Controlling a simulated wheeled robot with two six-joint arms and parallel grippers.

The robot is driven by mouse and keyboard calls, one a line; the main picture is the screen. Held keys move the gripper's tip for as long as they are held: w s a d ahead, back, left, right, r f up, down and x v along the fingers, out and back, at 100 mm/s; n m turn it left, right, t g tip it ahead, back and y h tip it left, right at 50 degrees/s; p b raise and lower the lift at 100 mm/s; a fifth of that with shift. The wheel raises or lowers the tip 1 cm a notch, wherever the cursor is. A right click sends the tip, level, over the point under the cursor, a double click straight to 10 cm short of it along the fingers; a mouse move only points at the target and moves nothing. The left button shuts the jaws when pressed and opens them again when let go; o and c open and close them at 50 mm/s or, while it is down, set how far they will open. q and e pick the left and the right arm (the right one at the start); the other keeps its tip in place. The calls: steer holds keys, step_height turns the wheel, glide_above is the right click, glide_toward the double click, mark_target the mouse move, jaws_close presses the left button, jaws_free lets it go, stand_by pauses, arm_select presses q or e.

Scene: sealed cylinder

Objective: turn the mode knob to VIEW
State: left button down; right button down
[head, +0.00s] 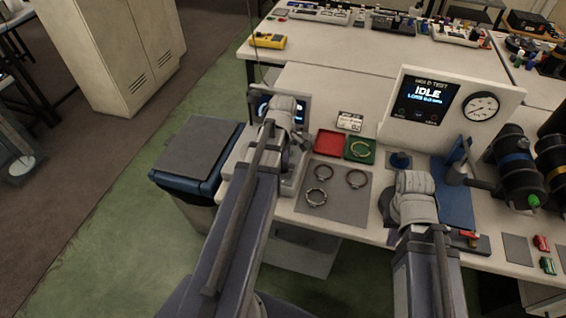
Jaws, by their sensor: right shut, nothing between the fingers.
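The mode knob does not show clearly; I cannot pick it out. A device with a small lit blue screen (263,107) stands at the left of the bench, mostly covered by my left arm. My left gripper (290,132) is over this device; its fingers are too hidden to tell their state or any contact. A white test panel (394,117) at the back right has a display (426,98) reading IDLE and a round dial gauge (481,106). My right gripper (411,187) is shut and empty, over the bench in front of the panel; its wrist hides the fingertips.
A grey mat (338,193) with several rings lies between my arms, with red (331,143) and green (361,149) trays behind it. A blue fixture (457,190) and black cylinders (513,165) stand at right. A bin (196,150) stands left of the bench.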

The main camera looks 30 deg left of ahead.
arm_select(q)
steer(key=shift+n, duration=0.7)
steer(key=c, duration=0.5)
jaws_free()
steer(key=shift+r, duration=0.1)
step_height(320, 180, up, 8)
steer(key=p, duration=0.8)
steer(key=shift+f, duration=0.2)
